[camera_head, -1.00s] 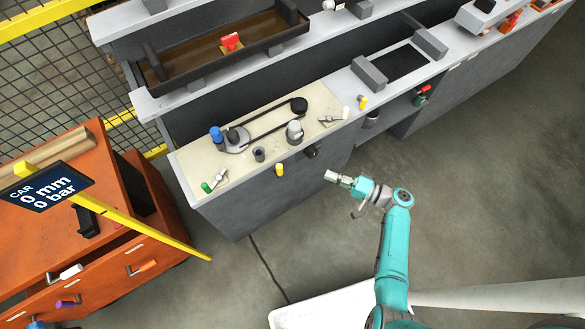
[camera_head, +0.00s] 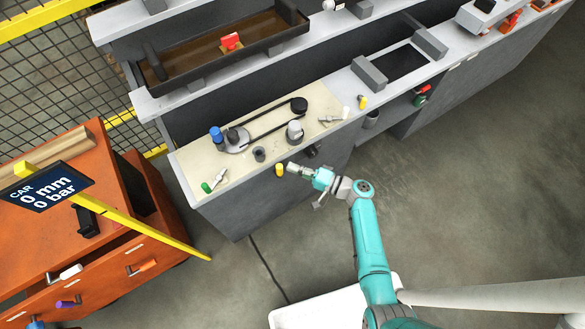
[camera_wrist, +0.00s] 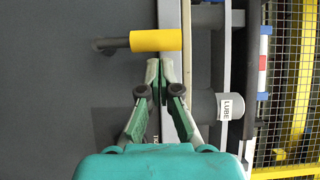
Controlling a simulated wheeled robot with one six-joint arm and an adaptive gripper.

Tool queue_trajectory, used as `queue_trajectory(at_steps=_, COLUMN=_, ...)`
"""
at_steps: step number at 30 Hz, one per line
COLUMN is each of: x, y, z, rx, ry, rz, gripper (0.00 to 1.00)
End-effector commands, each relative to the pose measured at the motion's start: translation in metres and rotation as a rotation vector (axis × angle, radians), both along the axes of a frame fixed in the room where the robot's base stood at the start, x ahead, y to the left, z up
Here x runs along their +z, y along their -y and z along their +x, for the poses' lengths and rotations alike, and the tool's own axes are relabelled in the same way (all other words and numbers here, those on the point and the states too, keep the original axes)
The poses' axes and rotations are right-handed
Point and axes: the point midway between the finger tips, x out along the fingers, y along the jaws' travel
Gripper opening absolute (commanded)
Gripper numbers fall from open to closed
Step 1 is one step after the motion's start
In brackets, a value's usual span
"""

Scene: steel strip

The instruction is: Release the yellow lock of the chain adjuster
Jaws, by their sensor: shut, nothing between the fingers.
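A yellow cylindrical grip on a dark rod, which looks like the yellow lock (camera_head: 280,170), sticks out at the front of the bench below the cream mat. In the wrist view the yellow lock (camera_wrist: 155,40) lies crosswise just ahead of the fingertips. The chain adjuster (camera_head: 264,126), with a dark loop and round wheels, is on the mat behind it. My gripper (camera_head: 292,168) is shut and empty, close to the right of the lock in the head view. In the wrist view my gripper's fingertips (camera_wrist: 160,68) are just below the lock, seemingly a small gap apart.
A grey cylinder labelled LUBE (camera_wrist: 231,107) is right of my fingers in the wrist view. A black knob (camera_head: 312,152) sits on the bench front. A second yellow piece (camera_head: 363,102) is farther right. An orange cabinet (camera_head: 90,230) stands left.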

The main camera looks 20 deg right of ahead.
Motion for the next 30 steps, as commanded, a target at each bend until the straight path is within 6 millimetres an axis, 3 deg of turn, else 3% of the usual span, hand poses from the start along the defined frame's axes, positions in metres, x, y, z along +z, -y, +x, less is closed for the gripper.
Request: queue_trajectory(at_steps=30, x=0.0025, y=-0.0137, z=-0.0027, rx=0.000, ry=0.023, rz=-0.074, gripper=0.00)
